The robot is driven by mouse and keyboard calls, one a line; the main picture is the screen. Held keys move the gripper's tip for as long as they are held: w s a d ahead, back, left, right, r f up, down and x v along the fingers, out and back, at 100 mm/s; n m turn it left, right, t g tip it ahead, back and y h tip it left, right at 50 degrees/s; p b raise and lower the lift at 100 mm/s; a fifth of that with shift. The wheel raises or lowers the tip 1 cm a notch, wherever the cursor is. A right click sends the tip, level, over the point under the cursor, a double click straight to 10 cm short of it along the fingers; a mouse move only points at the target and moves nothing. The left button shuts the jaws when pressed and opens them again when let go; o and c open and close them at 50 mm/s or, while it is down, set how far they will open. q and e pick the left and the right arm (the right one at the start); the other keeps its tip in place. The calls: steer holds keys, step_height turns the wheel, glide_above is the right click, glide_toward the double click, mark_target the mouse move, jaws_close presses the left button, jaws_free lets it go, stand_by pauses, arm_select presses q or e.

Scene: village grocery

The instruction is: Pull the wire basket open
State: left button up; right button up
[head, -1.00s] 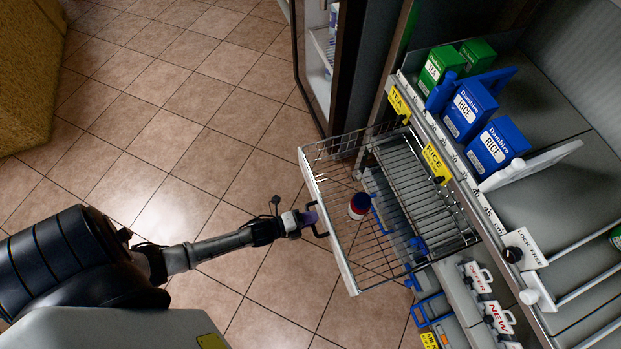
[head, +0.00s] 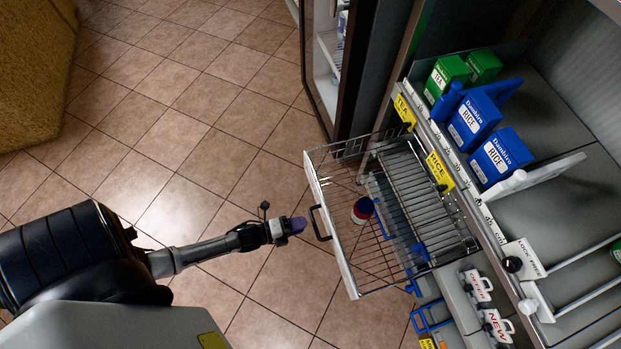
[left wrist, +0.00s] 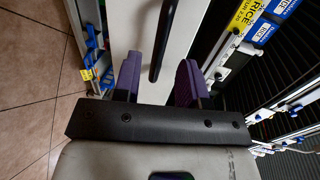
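The wire basket (head: 333,222) stands pulled out from under the shelf in the head view, its pale front panel facing left. Its dark bar handle (head: 318,223) is on that panel. The black handle (left wrist: 165,40) shows ahead, in line with the gap. My right gripper is not in view.
Blue rice boxes (head: 502,157) and green tea boxes (head: 446,76) stand on the shelf above the basket. A dark-framed cooler (head: 336,70) is behind the basket. Tiled floor (head: 180,215) is open to the left. A yellowish block (head: 35,70) stands at far left.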

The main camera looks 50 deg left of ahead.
arm_select(q)
steer(key=p+v, duration=0.1)
steer(key=v, duration=0.7)
steer(key=shift+s+a+p, duration=0.2)
steer(key=shift+s+p, duration=0.1)
stand_by(0.3)
